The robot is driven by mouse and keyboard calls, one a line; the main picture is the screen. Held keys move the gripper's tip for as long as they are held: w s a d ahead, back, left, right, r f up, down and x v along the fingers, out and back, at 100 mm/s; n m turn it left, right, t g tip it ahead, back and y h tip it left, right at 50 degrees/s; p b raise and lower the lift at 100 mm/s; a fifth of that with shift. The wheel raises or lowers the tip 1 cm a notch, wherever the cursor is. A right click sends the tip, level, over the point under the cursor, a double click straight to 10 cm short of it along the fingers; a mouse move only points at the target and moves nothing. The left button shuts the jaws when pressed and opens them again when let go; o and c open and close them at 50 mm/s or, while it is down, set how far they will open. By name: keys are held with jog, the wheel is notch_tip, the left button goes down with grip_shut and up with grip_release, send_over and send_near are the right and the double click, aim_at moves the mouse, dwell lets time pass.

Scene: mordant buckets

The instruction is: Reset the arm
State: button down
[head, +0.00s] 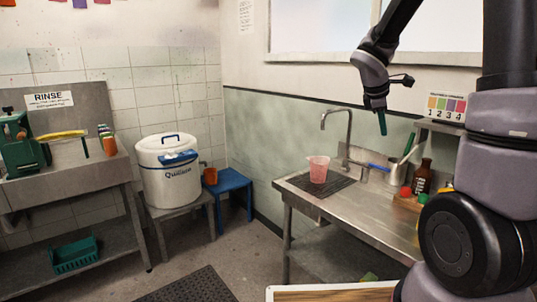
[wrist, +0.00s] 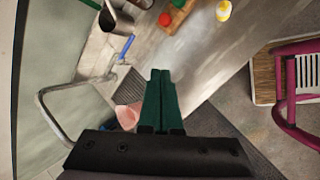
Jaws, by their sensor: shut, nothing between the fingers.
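My gripper (head: 382,122) hangs from my raised arm in the head view, above the right-hand steel counter and apart from it. Its dark green fingers point down. In the wrist view the gripper (wrist: 160,75) shows its two fingers side by side, shut with nothing between them. A pink measuring jug (head: 318,169) stands on the dark mat by the tap. In the wrist view the jug (wrist: 128,116) shows partly, behind the fingers.
The steel counter (head: 375,208) holds a tap (head: 349,130), a metal pot, a brown bottle (head: 422,177) and a small wooden tray. A white bucket (head: 168,180) stands on a low table at left. A blue stool (head: 232,186) stands beside it. The air around my gripper looks clear.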

jog(key=s+a+r+m+t+y, duration=0.1)
jog(key=s+a+r+m+y, duration=0.2)
jog(key=s+m, duration=0.6)
jog(key=s+a+r+m+t+y, duration=0.2)
jog(key=s+a+r+m, duration=0.6)
jog(key=s, duration=0.5)
jog(key=shift+s+r+m+t+y, duration=0.15)
jog(key=shift+s+m+t+y, duration=0.3)
jog(key=shift+y, duration=0.45)
jog(key=shift+w+d, duration=0.1)
